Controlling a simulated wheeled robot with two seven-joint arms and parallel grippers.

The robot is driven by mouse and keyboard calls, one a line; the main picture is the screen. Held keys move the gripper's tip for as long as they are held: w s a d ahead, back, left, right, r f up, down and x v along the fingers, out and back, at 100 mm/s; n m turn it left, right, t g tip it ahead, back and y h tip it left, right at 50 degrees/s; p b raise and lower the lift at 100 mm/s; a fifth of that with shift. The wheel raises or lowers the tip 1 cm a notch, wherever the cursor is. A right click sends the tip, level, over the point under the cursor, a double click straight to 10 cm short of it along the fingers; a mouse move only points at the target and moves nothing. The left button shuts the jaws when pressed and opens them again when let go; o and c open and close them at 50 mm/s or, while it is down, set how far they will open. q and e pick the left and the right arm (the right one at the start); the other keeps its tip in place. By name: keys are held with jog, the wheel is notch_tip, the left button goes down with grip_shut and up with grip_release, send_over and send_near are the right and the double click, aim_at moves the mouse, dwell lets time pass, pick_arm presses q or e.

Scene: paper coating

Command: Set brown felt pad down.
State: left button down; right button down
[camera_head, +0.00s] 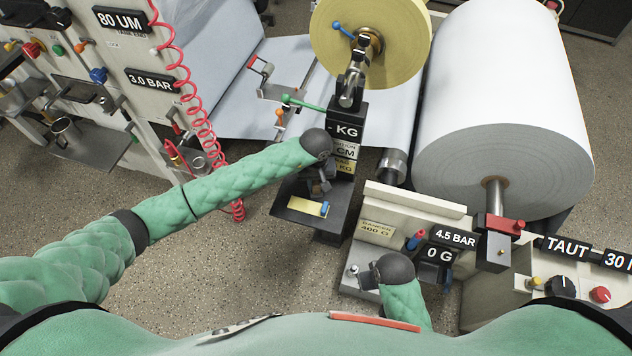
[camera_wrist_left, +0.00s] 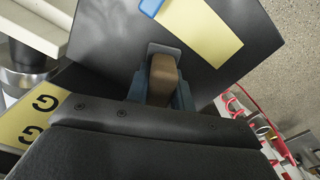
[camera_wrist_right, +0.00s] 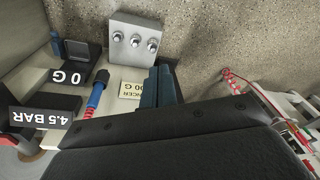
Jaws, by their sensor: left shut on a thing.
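The brown felt pad (camera_wrist_left: 163,78) is a small brown block between the fingers of my left gripper (camera_wrist_left: 162,88) in the left wrist view. The gripper is shut on it, over the dark tray (camera_wrist_left: 105,50). I cannot tell whether the pad touches the tray. In the head view my left gripper (camera_head: 320,183) is above the tray (camera_head: 285,214), and the pad is hard to make out. My right gripper (camera_wrist_right: 158,87) appears shut and empty, beside the cream machine ledge in the right wrist view.
A yellow card (camera_head: 305,207) with a blue clip (camera_head: 324,209) lies on the tray's front part. A black post with a KG label (camera_head: 345,131) stands behind the tray. A large white paper roll (camera_head: 500,90) is at right.

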jog(key=shift+s+r, duration=0.1)
jog(key=shift+r, duration=0.15)
pick_arm(q)
jog(key=shift+f, duration=0.1)
jog(key=c, duration=1.2)
grip_release()
pick_arm(e)
jog(key=shift+r, duration=0.4)
